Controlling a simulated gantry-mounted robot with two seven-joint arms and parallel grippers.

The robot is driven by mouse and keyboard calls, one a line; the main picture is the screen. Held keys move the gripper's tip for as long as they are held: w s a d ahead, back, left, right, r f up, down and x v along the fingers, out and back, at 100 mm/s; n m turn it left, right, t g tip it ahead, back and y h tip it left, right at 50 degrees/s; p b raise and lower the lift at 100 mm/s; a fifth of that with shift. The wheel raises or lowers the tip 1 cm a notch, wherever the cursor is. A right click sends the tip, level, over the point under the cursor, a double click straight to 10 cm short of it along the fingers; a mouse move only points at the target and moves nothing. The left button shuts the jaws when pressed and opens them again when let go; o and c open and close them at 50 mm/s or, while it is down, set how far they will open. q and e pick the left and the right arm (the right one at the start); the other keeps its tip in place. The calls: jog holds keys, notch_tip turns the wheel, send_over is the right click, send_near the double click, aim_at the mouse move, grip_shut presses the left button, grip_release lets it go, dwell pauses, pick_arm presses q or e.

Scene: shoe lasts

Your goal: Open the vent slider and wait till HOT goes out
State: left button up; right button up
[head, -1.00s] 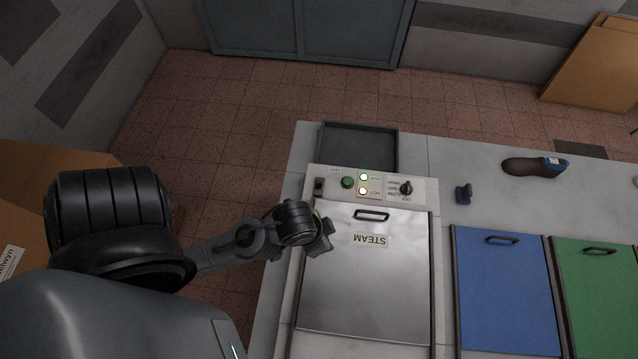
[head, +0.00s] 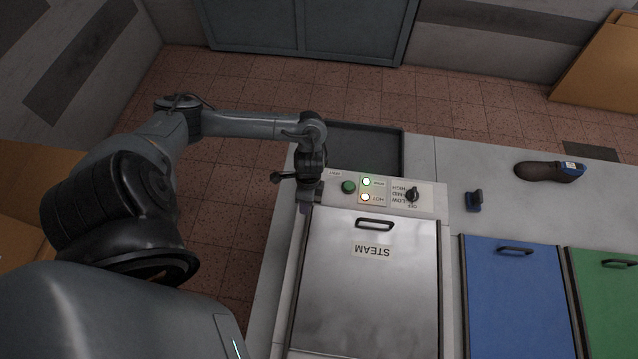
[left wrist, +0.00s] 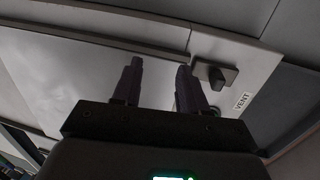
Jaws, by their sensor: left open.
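The vent slider (left wrist: 214,75) is a dark knob on a small plate beside the VENT label (left wrist: 243,101) in the left wrist view. In the head view my gripper covers it, at the left end of the light control panel (head: 428,197). My left gripper (head: 309,192) is above that end, and in the left wrist view its fingers (left wrist: 159,66) are apart with nothing between them. The knob shows just right of the right finger; I cannot tell whether they touch. The HOT lamp (head: 365,197) glows warm white. My right gripper is out of view.
A steel STEAM lid (head: 368,290) with a handle lies in front of the panel. A dark tray (head: 365,148) is behind. Blue (head: 512,300) and green lids stand right.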

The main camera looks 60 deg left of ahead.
pick_arm(q)
jog(key=shift+t+y, duration=0.6)
jog(key=shift+t, duration=0.2)
jog(key=w+a+r, duration=0.1)
jog(key=w+a, duration=0.1)
jog(key=w+a+r, duration=0.1)
jog(key=w, duration=0.1)
jog(key=w+a+r+b, duration=0.1)
jog(key=w+a, duration=0.1)
jog(key=shift+w+a+r, duration=0.25)
jog(key=shift+a+r, duration=0.05)
jog(key=shift+a, duration=0.05)
notch_tip(320, 180, down, 10)
jog(key=shift+f, duration=0.1)
grip_shut()
